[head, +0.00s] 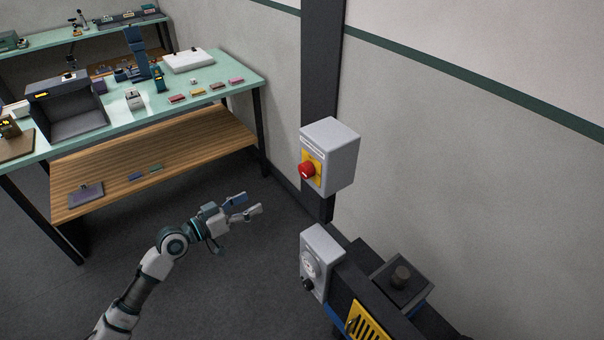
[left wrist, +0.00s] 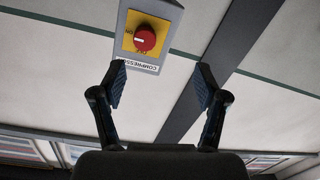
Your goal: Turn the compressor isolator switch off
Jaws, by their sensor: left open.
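The compressor isolator switch is a grey box (head: 340,155) with a yellow plate and a red knob (head: 307,169), mounted on a dark post against the wall. In the left wrist view the red knob (left wrist: 145,39) sits on the yellow plate (left wrist: 168,20), above a label partly reading "COMPRESSOR". A light mark shows on the knob's left side. My left gripper (head: 247,206) is open and empty, to the left of and below the box in the head view, apart from it. Its two fingers (left wrist: 160,85) show spread below the knob in the left wrist view. My right gripper is not in view.
A grey box with a dial (head: 317,262) stands below the switch, beside dark machinery with a yellow slotted guard (head: 366,322). A green-topped bench (head: 205,75) with a wooden lower shelf (head: 210,140) is at the left. The floor between is clear.

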